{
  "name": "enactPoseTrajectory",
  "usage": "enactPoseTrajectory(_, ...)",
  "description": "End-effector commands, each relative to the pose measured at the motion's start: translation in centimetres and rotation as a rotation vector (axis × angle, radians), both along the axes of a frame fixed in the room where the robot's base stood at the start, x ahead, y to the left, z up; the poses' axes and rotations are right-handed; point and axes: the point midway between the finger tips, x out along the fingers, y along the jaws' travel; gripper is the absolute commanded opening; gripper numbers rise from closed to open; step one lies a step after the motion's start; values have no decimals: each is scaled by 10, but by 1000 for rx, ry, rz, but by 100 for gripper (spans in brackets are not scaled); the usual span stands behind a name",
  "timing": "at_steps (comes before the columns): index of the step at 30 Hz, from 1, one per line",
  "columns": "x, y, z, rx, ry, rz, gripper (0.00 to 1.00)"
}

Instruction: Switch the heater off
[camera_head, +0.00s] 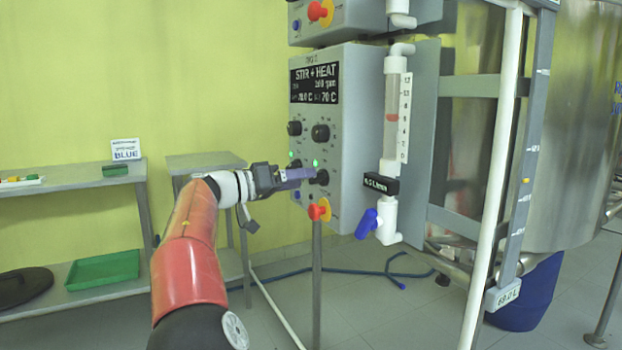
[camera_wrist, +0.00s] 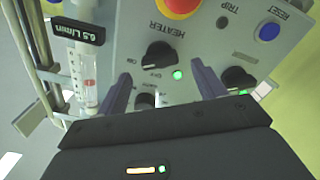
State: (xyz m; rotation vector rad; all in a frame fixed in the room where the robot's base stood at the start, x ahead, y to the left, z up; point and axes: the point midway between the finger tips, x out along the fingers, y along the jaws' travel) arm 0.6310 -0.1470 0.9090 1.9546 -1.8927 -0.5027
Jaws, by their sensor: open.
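The grey control box (camera_head: 345,110) carries a display reading "STIR + HEAT" and several black knobs. The heater knob (camera_wrist: 160,55), labelled HEATER, also shows at the lower right of the box in the head view (camera_head: 321,177). A lit green lamp (camera_wrist: 178,75) is beside it, also seen in the head view (camera_head: 315,162). My gripper (camera_wrist: 161,74) is open and empty in front of the box, with the heater knob between the lines of its two fingers. I cannot tell whether a finger touches the knob. In the head view my gripper (camera_head: 312,174) partly covers the knob's left side.
A red emergency button (camera_head: 317,211) on yellow sits just below the heater knob. Another knob (camera_wrist: 237,78) is close to the right finger in the wrist view. A flow tube (camera_head: 395,120) with a blue valve handle (camera_head: 367,223) stands to the right. Shelves (camera_head: 80,175) are at left.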

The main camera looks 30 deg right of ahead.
Motion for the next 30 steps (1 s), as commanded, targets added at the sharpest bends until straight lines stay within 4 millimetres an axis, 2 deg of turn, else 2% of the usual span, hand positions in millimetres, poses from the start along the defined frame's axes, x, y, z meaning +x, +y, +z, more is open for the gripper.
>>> enactPoseTrajectory(3, 0, -19, 0, 1, 1, -2, 69)
enactPoseTrajectory(7, 1, -31, 0, 2, 1, -1, 69)
enactPoseTrajectory(17, 1, -35, -1, 2, 1, 2, 69)
enactPoseTrajectory(27, 1, -35, -1, 3, 2, 2, 26)
enactPoseTrajectory(30, 1, -35, -1, 2, 3, 2, 24)
